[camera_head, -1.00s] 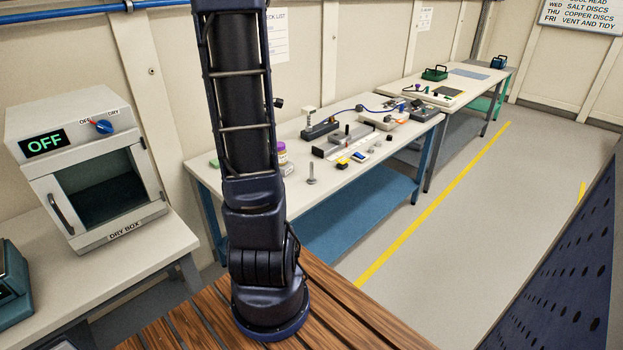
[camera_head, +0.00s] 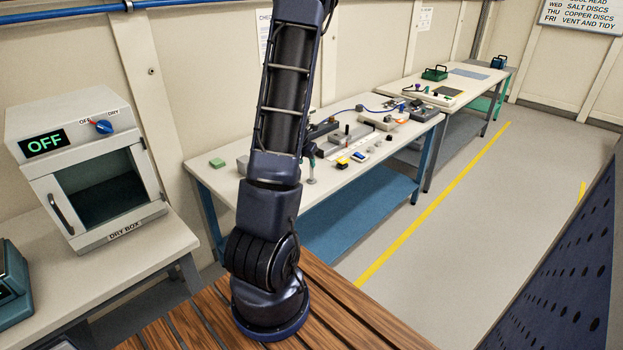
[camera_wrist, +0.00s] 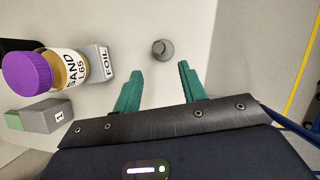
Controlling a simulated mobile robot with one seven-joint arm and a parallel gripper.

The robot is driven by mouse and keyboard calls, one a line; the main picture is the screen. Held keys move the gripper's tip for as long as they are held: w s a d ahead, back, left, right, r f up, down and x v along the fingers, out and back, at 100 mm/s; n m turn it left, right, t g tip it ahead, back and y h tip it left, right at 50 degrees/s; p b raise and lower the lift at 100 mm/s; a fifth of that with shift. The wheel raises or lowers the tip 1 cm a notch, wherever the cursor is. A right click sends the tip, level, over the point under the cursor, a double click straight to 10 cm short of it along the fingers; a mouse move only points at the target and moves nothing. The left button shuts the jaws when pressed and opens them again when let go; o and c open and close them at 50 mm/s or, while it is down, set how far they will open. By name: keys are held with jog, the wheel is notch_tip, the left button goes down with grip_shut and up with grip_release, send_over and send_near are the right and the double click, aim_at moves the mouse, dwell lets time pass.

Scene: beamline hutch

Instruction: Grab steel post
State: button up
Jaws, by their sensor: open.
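The steel post (camera_wrist: 162,49) shows in the wrist view as a short grey round shape seen nearly end-on, on the pale bench top. My gripper (camera_wrist: 160,68) has two green fingers, open and spread apart with nothing between them. The post lies just beyond the fingertips, roughly in line with the gap. In the head view the foot of the post (camera_head: 311,180) shows near the front edge of the bench, right beside my arm. My arm hides most of the gripper there.
More equipment (camera_head: 350,140) crowds the bench to the right. A dry box (camera_head: 85,170) stands at left.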

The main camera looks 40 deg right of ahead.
aim_at(311, 169)
jog(key=shift+x, duration=1.65)
jog(key=d+f, duration=0.2)
jog(key=shift+f, duration=0.35)
jog(key=shift+x, duration=0.95)
jog(key=shift+w, duration=0.1)
grip_shut()
